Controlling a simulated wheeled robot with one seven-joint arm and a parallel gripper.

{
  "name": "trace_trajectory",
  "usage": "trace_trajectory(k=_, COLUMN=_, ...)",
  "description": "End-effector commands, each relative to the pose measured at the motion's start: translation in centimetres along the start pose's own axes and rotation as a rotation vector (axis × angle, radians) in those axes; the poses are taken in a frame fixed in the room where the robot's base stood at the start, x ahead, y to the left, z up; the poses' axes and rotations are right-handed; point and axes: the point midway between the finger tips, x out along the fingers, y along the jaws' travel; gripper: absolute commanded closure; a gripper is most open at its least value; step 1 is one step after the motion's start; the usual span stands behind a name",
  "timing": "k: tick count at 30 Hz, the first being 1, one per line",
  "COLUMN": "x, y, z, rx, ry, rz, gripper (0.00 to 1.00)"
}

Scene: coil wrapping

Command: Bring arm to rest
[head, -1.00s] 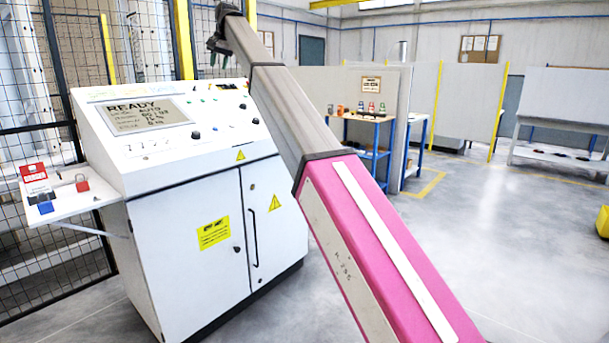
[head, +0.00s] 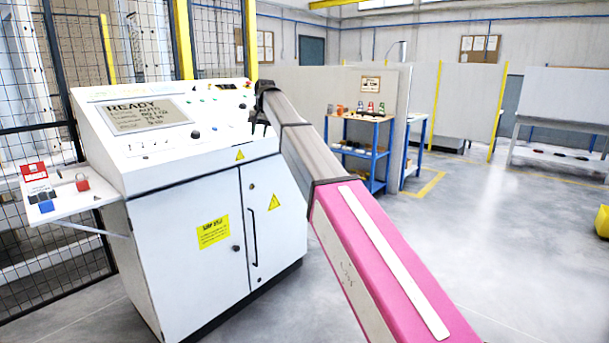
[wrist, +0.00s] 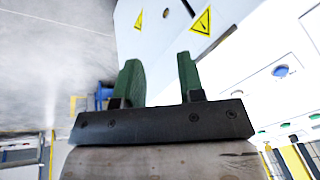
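My arm reaches up from the bottom right of the head view, with a pink section below and grey links above. My gripper (head: 257,122) is small and dark there, in front of or beside the right end of the white control console (head: 165,225). In the wrist view its two green fingers (wrist: 158,75) stand apart with nothing between them. The console's white front and a yellow warning sign (wrist: 201,22) show beyond the fingers. Whether the gripper touches the console cannot be told from the head view, but the wrist view shows no contact at the fingertips.
The console has a lit screen (head: 148,116) reading READY and a side shelf (head: 65,203) with padlocks. A mesh fence (head: 95,60) stands behind it. A blue-framed table (head: 365,150) with small items stands further back. Open grey floor (head: 470,230) lies to the right.

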Motion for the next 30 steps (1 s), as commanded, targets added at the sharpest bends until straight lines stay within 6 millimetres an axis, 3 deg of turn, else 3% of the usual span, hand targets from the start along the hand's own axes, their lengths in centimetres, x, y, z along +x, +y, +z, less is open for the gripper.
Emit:
trace_trajectory(k=1, x=2.7, y=3.0, z=2.2, rx=0.006, ry=-0.009, rz=0.013, gripper=0.64)
trace_trajectory(k=3, x=5.7, y=6.2, z=4.0, rx=0.01, ry=-0.017, rz=0.028, gripper=0.64)
trace_trajectory(k=12, x=16.6, y=19.2, z=13.3, rx=0.023, ry=-0.057, rz=0.09, gripper=0.64)
trace_trajectory(k=21, x=24.2, y=30.4, z=25.1, rx=0.031, ry=-0.105, rz=0.144, gripper=0.64)
trace_trajectory(k=30, x=28.6, y=39.3, z=38.6, rx=0.033, ry=-0.162, rz=0.187, gripper=0.64)
